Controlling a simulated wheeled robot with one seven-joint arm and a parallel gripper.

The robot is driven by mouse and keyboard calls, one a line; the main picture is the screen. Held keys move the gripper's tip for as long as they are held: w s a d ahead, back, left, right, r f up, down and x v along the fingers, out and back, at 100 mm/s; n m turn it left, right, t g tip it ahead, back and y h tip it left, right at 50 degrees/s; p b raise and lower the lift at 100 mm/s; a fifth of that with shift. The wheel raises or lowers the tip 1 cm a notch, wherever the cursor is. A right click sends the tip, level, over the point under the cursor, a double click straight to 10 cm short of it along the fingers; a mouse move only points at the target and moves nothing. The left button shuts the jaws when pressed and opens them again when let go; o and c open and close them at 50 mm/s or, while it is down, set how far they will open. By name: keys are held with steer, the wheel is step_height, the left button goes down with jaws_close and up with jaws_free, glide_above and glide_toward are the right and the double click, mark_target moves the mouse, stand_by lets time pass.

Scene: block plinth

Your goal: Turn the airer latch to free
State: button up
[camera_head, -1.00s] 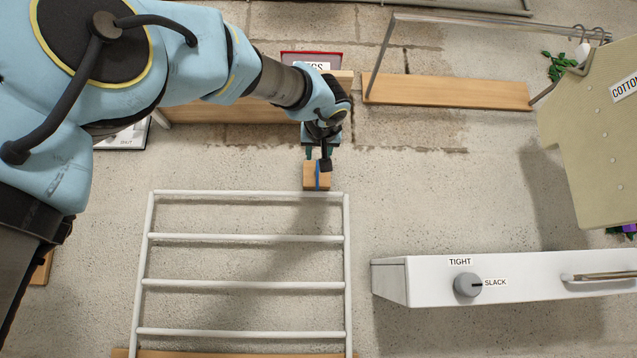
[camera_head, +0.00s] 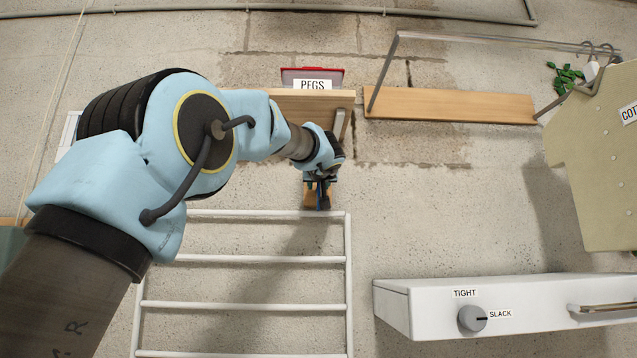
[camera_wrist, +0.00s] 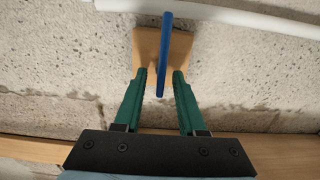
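The airer latch is a small wooden block (camera_wrist: 183,48) with a blue lever (camera_wrist: 163,55) across it, on the wall at the top right corner of the white airer (camera_head: 348,270). In the wrist view the lever stands nearly upright in the picture. My gripper (camera_wrist: 160,76) has two green fingers apart, one on each side of the lever's near end, with gaps showing. I cannot tell how deep the fingertips reach. In the head view my gripper (camera_head: 318,188) covers much of the block (camera_head: 309,200).
A wooden shelf (camera_head: 290,101) with a red-edged PEGS box (camera_head: 335,77) is just above my gripper. Another shelf with a rail (camera_head: 450,104) is at upper right. A white unit (camera_head: 395,305) with a TIGHT/SLACK knob (camera_head: 472,318) is at lower right. Bare wall lies between.

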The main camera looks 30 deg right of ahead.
jaws_close()
steer(key=shift+m, duration=0.3)
stand_by(0.5)
steer(key=shift+s+d+f+m+b, duration=0.1)
steer(key=shift+d+f+m, duration=0.05)
steer(key=shift+m, duration=2.7)
steer(key=shift+s+d+f+m+b, duration=0.1)
steer(key=shift+d+f+m+b, duration=0.1)
steer(key=shift+m, duration=2.7)
steer(key=shift+s+d+f+m+b, duration=0.1)
steer(key=shift+f+m, duration=0.05)
steer(key=shift+m, duration=2.7)
steer(key=shift+w, duration=0.1)
jaws_free()
